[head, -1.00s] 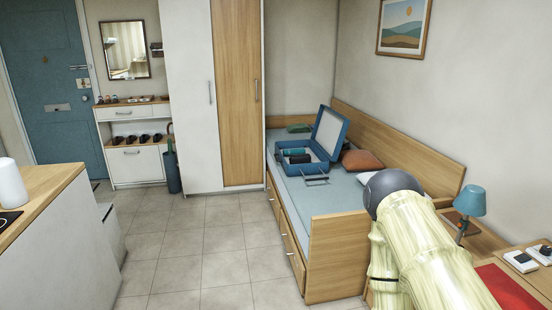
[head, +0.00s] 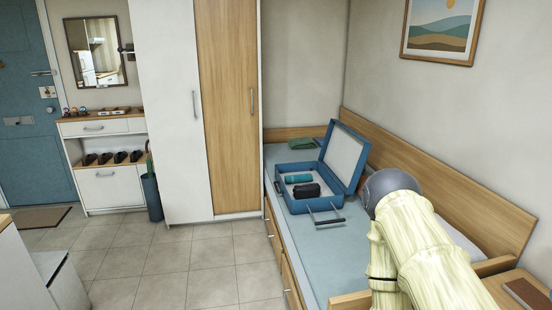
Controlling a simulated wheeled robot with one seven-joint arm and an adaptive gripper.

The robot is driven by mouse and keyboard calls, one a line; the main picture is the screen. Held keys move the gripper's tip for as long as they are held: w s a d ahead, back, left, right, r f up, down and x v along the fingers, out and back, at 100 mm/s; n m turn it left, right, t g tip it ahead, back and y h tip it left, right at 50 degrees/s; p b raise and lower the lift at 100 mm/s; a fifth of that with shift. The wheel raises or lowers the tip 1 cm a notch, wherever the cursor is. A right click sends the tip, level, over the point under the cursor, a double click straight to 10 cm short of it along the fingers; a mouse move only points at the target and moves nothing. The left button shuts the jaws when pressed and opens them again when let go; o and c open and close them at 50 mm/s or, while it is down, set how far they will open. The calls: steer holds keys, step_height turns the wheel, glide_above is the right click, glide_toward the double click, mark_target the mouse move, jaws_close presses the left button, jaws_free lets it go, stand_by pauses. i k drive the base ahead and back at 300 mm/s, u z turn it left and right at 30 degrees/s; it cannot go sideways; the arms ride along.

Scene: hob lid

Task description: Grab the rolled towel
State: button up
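An open blue suitcase (head: 341,201) lies on the bed (head: 345,258) with its lid raised on the right side. Inside it are a teal roll (head: 298,178) and a dark pouch (head: 306,190). A green cloth-like bundle (head: 302,143) lies at the far end of the bed, behind the suitcase. I cannot tell for sure which of the teal roll and the green bundle is the rolled towel.
A tall wardrobe (head: 172,120) stands left of the bed. A shoe cabinet (head: 112,188) and a dark umbrella stand (head: 151,197) are at its left. The tiled floor (head: 190,262) left of the bed is clear. A white box-like unit (head: 60,280) stands at the lower left.

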mark_target(305, 178)
steer(key=i, duration=1.05)
steer(key=u, duration=1.25)
steer(key=i, duration=2.8)
steer(key=z, duration=2.2)
